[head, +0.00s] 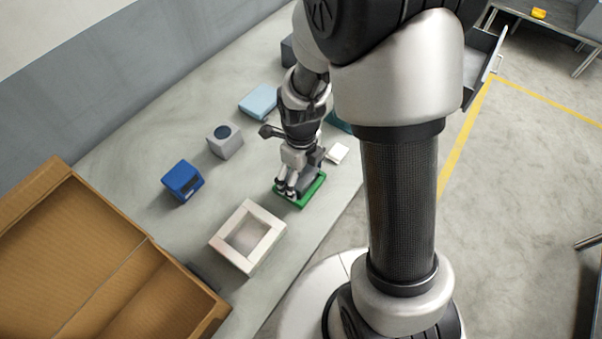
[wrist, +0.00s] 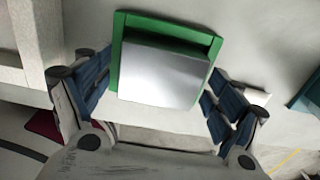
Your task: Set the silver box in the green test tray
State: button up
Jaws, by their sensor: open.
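The green test tray (head: 299,204) lies flat on the grey bench; its green rim (wrist: 150,22) also shows in the wrist view. The silver box (wrist: 160,74) lies over the tray, with green showing along its far edge and both sides. My gripper (head: 287,188) is low over the tray. In the wrist view my gripper (wrist: 158,78) is open, with a finger on each side of the box and tray.
A white open frame (head: 222,241) sits near the tray. A blue box (head: 182,180), a grey box with a dark round top (head: 225,142) and a light blue box (head: 259,101) stand further left and back. A small white block (head: 337,153) is close right. A cardboard box (head: 143,255) fills the lower left.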

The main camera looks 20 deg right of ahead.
notch_tip(320, 180, up, 12)
jog(key=p, duration=0.4)
notch_tip(320, 180, up, 6)
jog(key=n+t, duration=0.1)
jog(key=n, duration=0.5)
send_over(304, 182)
jog(key=s+r+n+t, duration=0.1)
jog(key=s+r+n, duration=0.4)
jog(key=n, duration=0.6)
jog(key=s+r+n+t, duration=0.2)
jog(key=s+r+n, duration=0.3)
jog(key=n, duration=0.6)
jog(key=s, duration=0.2)
jog(key=shift+s+r+n+t, duration=0.3)
jog(key=shift+s+n, duration=0.1)
